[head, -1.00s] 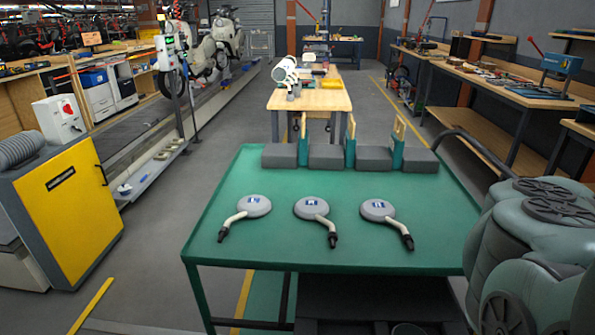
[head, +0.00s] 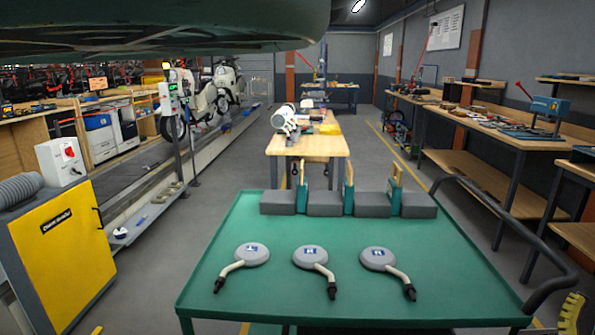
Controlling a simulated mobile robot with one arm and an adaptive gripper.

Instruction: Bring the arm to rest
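The green cart top (head: 225,232) is in front of me. Three grey round-headed mirrors with bent stems lie on it: a left one (head: 252,254), a middle one (head: 311,257) and a right one (head: 378,259). They lie apart from each other, and nothing touches them from above.
Grey blocks with green and wooden uprights (head: 338,205) line the cart's far edge. A dark handle (head: 548,282) curves at its right. A yellow cabinet (head: 65,240) stands left. A wooden table (head: 325,146) stands behind the cart. Workbenches (head: 520,139) line the right wall.

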